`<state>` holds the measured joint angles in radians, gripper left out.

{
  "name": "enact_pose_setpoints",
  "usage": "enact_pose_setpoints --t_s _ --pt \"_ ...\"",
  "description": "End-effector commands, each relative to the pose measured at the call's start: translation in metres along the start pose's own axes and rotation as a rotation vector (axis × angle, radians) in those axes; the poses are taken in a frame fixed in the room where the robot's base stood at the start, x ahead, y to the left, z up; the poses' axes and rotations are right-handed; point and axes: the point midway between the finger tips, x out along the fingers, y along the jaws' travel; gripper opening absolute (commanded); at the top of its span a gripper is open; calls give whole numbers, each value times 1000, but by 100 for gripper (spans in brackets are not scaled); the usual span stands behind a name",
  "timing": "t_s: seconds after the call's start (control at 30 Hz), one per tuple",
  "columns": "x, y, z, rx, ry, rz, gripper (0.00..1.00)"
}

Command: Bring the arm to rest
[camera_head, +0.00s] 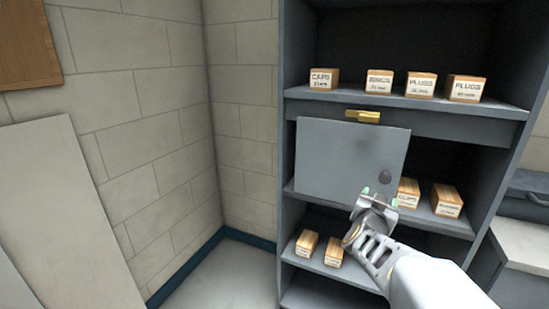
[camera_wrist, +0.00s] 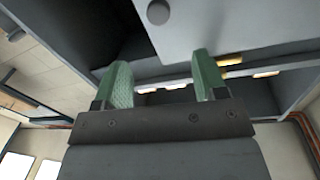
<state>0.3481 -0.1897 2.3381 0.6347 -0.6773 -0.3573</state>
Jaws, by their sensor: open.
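My gripper (camera_head: 379,197) is in front of the grey shelf unit, just below the lower right part of a grey door panel. In the wrist view my gripper (camera_wrist: 165,85) shows two green fingertips standing apart with nothing between them. The grey door panel (camera_head: 345,155) has a dark round knob (camera_head: 385,177) near its lower right corner. The knob also shows in the wrist view (camera_wrist: 158,12), beyond the fingertips and apart from them. My arm reaches in from the lower right and hides part of the lower shelves.
The shelf unit (camera_head: 500,107) holds labelled wooden boxes; a caps box (camera_head: 323,79) is on the top shelf. More boxes stand on the middle shelf (camera_head: 446,200) and lower shelf (camera_head: 306,243). A brass latch (camera_head: 363,116) sits above the panel. The floor (camera_head: 230,275) at left is clear.

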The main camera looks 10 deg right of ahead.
Motion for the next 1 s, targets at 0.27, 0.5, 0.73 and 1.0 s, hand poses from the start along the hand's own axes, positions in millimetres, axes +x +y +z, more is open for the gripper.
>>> enact_pose_setpoints --t_s 0.27,0.5,0.73,1.0 --pt "-17 -26 63 9 -353 -158 65" --pt "-116 -57 101 -152 -910 -369 65" --pt "-220 -44 72 -447 -1277 -436 65" --pt "-255 -53 27 -592 -1257 -528 65"
